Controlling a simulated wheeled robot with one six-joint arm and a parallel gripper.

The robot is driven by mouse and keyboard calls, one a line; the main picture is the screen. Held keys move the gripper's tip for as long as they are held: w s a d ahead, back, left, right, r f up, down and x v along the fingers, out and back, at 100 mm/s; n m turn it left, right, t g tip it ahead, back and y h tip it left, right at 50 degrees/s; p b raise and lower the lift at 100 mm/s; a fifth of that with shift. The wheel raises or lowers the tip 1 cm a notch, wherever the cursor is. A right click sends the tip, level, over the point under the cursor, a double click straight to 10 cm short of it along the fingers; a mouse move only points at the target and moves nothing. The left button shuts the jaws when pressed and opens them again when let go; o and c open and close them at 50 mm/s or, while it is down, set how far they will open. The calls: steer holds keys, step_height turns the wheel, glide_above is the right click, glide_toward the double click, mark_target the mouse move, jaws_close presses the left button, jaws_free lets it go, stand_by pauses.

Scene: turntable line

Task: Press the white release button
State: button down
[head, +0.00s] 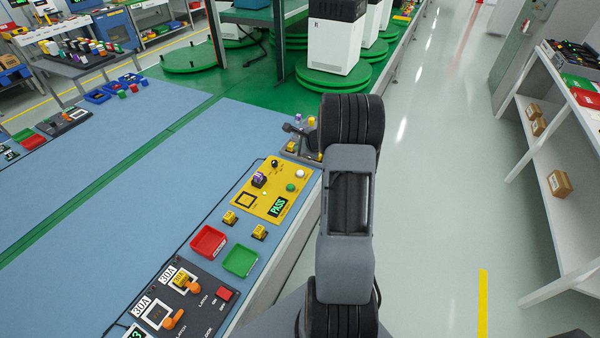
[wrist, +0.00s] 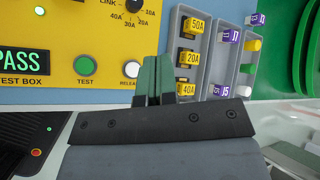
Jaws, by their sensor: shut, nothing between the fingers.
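The yellow test box (head: 263,203) sits on the blue bench, left of my arm. Its white release button (head: 300,173) is at the right corner, near the green test button (head: 290,187). In the wrist view the white button (wrist: 131,68) shows whole, right of the green button (wrist: 85,66); its label is partly covered by my fingers. My gripper (wrist: 157,65) is shut and empty, just right of the white button in the picture; I see no contact. The green-lit display (wrist: 22,58) reads PASS. In the head view my arm hides most of the gripper.
A grey tray (wrist: 218,78) with yellow and purple fuses lies right of the test box in the wrist view. Red (head: 209,242) and green (head: 240,261) bins and a dark latch panel (head: 190,300) lie nearer on the bench.

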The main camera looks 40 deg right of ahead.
steer(key=shift+f, duration=0.15)
steer(key=b, duration=0.6)
glide_above(300, 173)
step_height(300, 173, down, 8)
steer(key=shift+w+r, duration=0.1)
steer(key=shift+f+b, duration=0.35)
steer(key=shift+b, duration=0.15)
steer(key=shift+f+b, duration=0.25)
steer(key=shift+b, duration=0.05)
stand_by(1.3)
steer(key=shift+f+b, duration=0.2)
steer(key=shift+b, duration=0.1)
steer(key=shift+f+b, duration=0.4)
steer(key=shift+b, duration=0.1)
stand_by(0.8)
steer(key=shift+r, duration=0.15)
steer(key=shift+r+p, duration=0.55)
steer(key=shift+r, duration=0.15)
steer(key=shift+r, duration=0.1)
